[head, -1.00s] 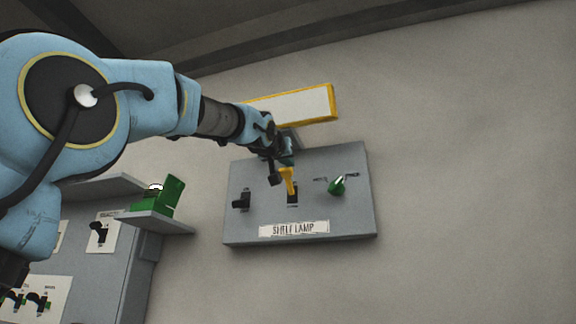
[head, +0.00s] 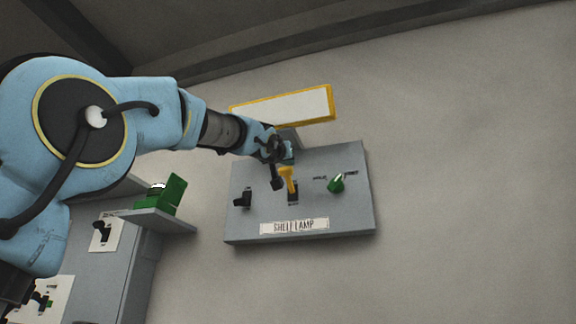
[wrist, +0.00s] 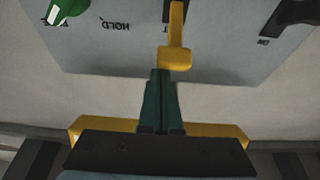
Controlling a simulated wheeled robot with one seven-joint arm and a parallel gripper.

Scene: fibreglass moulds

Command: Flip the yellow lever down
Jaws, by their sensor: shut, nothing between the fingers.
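The yellow lever (head: 287,175) stands up from its dark slot in the middle of a tilted grey panel labelled SHELF LAMP (head: 330,216). In the wrist view, which shows the panel upside down, the yellow lever (wrist: 176,48) points its blunt end toward my fingers. My gripper (head: 287,160) is just above the lever in the head view, partly hidden by the wrist. In the wrist view my gripper's (wrist: 161,73) green fingers are together and empty, their tips right by the lever's end. I cannot tell whether they touch it.
A black switch (head: 243,198) is left of the lever and a green knob (head: 337,183) is right of it. A yellow-framed white plate (head: 290,105) is above the panel. A grey cabinet with a shelf (head: 150,220) stands at left. The wall at right is clear.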

